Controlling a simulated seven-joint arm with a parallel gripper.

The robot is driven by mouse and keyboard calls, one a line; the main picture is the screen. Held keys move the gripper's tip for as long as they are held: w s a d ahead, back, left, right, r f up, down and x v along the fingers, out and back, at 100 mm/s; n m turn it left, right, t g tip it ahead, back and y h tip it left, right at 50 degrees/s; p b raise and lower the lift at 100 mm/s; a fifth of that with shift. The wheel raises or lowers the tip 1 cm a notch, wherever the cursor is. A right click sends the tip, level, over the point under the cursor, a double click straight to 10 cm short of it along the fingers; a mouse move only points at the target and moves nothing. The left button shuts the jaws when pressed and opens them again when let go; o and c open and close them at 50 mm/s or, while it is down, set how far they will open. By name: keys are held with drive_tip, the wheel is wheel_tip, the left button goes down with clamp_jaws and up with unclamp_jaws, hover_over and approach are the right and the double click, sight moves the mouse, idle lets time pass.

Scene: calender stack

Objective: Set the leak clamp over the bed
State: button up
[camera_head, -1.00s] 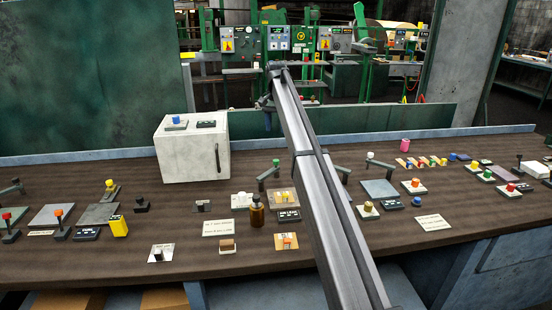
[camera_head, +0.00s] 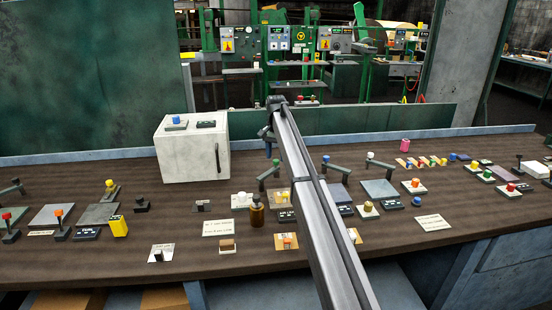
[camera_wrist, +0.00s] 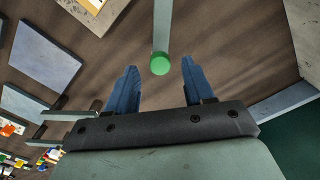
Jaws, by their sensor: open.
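A grey swing arm with a green knob (camera_head: 276,162) stands at the middle of the bench; I take it for the leak clamp, but its label is unreadable. In the wrist view the green knob (camera_wrist: 160,64) lies between my fingertips as seen, on the end of a grey bar. My gripper (camera_head: 268,149) has blue fingers, open and empty, above and a little left of the knob in the head view. No contact shows.
Similar swing arms with a blue knob (camera_head: 326,158) and a white knob (camera_head: 370,155) stand to the right, by grey plates (camera_head: 380,189). A brown bottle (camera_head: 256,213) stands in front. A white cabinet (camera_head: 191,150) is at the left.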

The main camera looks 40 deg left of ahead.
drive_tip(key=shift+f, duration=0.9)
drive_tip(key=shift+c, duration=0.3)
clamp_jaws()
